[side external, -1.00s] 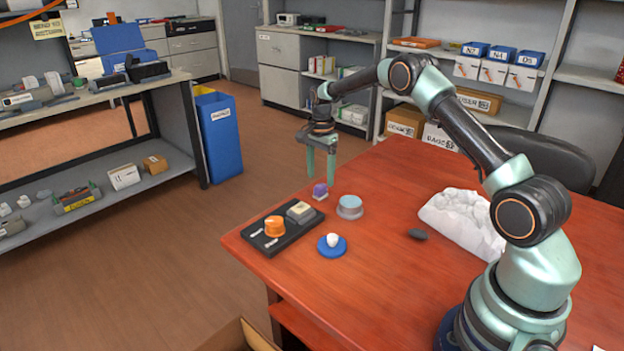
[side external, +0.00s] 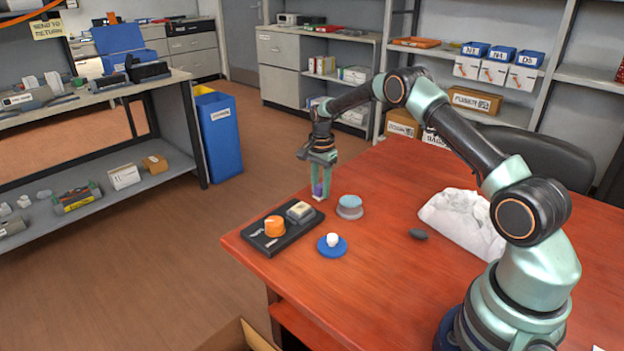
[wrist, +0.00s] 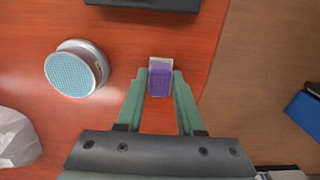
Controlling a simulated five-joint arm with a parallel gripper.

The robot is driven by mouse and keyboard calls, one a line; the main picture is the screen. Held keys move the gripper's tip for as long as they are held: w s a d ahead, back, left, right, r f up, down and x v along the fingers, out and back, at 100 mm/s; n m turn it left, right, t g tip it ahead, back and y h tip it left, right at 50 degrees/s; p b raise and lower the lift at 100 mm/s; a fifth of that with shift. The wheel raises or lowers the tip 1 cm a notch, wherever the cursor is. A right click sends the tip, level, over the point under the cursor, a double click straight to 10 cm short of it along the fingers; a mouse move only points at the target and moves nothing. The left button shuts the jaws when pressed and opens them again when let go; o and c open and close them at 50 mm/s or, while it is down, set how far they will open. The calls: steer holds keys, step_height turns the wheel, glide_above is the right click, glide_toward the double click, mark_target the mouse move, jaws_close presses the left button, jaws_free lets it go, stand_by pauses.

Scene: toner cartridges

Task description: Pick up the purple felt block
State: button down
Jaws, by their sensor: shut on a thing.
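The purple felt block (side external: 318,189) stands on the red-brown table near its far left edge, with a pale part at its base. In the wrist view the block (wrist: 160,82) shows a purple face and a whitish end, between the two green fingers. My gripper (side external: 320,188) is lowered over it, and its fingers are shut on the block's sides. In the wrist view my gripper (wrist: 159,83) has one fingertip at each side of the block. The block looks still at table height; I cannot tell whether it touches the table.
A round grey-blue item (side external: 349,207) stands close to the right of the block. A black tray (side external: 272,247) holds an orange piece (side external: 274,226) and a beige block (side external: 300,211). A blue disc (side external: 332,251) bears a white piece. A white crumpled heap (side external: 462,222) and dark stone (side external: 418,234) lie right.

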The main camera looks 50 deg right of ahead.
mark_target(321, 185)
steer(key=shift+r, duration=0.15)
step_height(321, 185, up, 20)
stand_by(0.5)
steer(key=c, duration=1.4)
jaws_free()
jaws_close()
steer(key=s+f, duration=1)
steer(key=shift+s, duration=0.15)
